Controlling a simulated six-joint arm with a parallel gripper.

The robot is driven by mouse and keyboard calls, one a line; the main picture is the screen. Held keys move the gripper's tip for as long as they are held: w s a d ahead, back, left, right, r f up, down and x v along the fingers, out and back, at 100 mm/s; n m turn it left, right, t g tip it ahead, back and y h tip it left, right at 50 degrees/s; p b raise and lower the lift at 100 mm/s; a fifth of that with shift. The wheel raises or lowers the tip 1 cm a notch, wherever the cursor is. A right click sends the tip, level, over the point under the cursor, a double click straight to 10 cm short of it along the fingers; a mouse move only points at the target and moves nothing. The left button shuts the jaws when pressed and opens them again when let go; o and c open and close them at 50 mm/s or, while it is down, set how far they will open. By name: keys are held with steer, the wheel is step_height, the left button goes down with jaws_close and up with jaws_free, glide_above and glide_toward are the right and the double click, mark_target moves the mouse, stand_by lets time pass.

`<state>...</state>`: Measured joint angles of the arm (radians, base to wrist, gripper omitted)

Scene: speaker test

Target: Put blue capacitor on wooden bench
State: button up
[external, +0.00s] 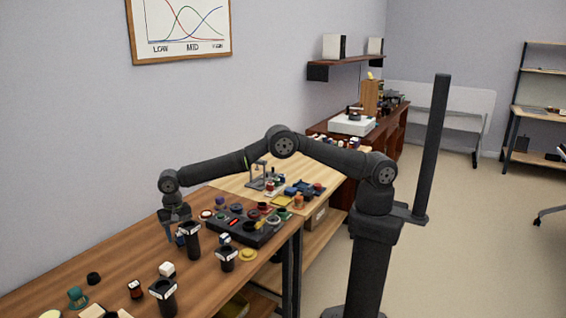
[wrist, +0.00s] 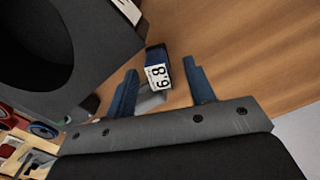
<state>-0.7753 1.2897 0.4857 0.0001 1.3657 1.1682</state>
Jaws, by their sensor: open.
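The blue capacitor (wrist: 154,54), a dark blue block with a white label that reads 6.8, shows in the wrist view just ahead of and between my fingertips. It lies on the wooden bench (external: 60,275), whose bare wood also shows in the wrist view (wrist: 240,45). My gripper (wrist: 160,72) is open, with one blue finger on each side of the capacitor's near end and a gap on both sides. In the external view my gripper (external: 176,232) points down at the bench, and the capacitor is small and partly hidden there.
A black cup (external: 189,242) stands close to my gripper; a large dark opening (wrist: 40,40) fills the wrist view's upper left. More black cups (external: 163,297) stand nearer the front. A dark tray (external: 243,229) with parts lies to the right. The bench's left part is mostly clear.

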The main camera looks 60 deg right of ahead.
steer(key=shift+s+f, duration=0.15)
steer(key=shift+f, duration=1.25)
jaws_close()
steer(key=shift+r, duration=0.1)
steer(key=shift+r, duration=0.5)
steer(key=r, duration=0.1)
steer(key=d+r, duration=0.1)
steer(key=r, duration=0.1)
steer(key=shift+r, duration=0.3)
steer(key=w+d+r, duration=0.3)
steer(key=d+r, duration=0.3)
steer(key=d, duration=0.5)
steer(key=w+d+n, duration=0.2)
steer(key=d, duration=2)
steer(key=s+d+n, duration=0.1)
steer(key=s+d, duration=0.2)
steer(key=d, duration=0.4)
steer(key=s+d+f, duration=0.1)
steer(key=s+d, duration=0.2)
steer(key=d, duration=0.4)
steer(key=s+d+n, duration=0.1)
steer(key=s+d, duration=0.2)
steer(key=d, duration=0.3)
steer(key=shift+s+d+f+n, duration=0.15)
steer(key=shift+d+n, duration=0.15)
steer(key=shift+d, duration=0.1)
